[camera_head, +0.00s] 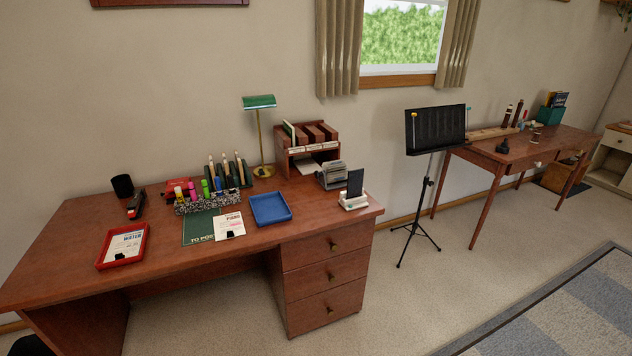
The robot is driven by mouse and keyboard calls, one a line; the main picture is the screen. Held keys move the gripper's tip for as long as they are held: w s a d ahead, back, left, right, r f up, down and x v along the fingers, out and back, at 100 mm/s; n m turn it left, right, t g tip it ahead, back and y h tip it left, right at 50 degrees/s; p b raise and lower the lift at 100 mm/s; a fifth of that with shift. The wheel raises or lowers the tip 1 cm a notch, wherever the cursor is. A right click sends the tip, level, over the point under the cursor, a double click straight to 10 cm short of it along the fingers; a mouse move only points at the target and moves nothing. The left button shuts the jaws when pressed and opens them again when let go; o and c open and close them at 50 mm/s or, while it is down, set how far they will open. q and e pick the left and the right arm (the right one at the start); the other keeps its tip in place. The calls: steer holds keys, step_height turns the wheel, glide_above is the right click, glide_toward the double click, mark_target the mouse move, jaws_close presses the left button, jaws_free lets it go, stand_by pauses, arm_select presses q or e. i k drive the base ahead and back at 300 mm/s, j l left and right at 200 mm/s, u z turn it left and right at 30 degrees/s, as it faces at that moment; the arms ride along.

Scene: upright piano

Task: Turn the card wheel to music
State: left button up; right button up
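The card wheel (332,176) is a grey rotary file of upright cards. It stands on the right part of the brown desk (190,260), in front of a reddish wooden sorter (306,146). The lettering on its cards is too small to read, so I cannot tell which card is on top. Neither of my grippers is in view, and nothing is touching the wheel.
A white stand with a dark screen (353,189) is close to the wheel's right. A blue tray (270,208) lies to its left, with a red tray (122,245) farther left. A black music stand (435,130) stands right of the desk. Carpet in front is clear.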

mark_target(336, 171)
steer(key=k+u, duration=0.15)
steer(key=u, duration=2.45)
steer(key=k+l+u, duration=0.3)
steer(key=l, duration=0.7)
steer(key=k+l+u, duration=0.3)
steer(key=k+l, duration=0.2)
steer(key=l, duration=0.4)
steer(key=k+l+u, duration=0.3)
steer(key=k+l, duration=0.25)
steer(key=l, duration=0.25)
steer(key=k+l+u, duration=0.3)
steer(key=k+l, duration=0.3)
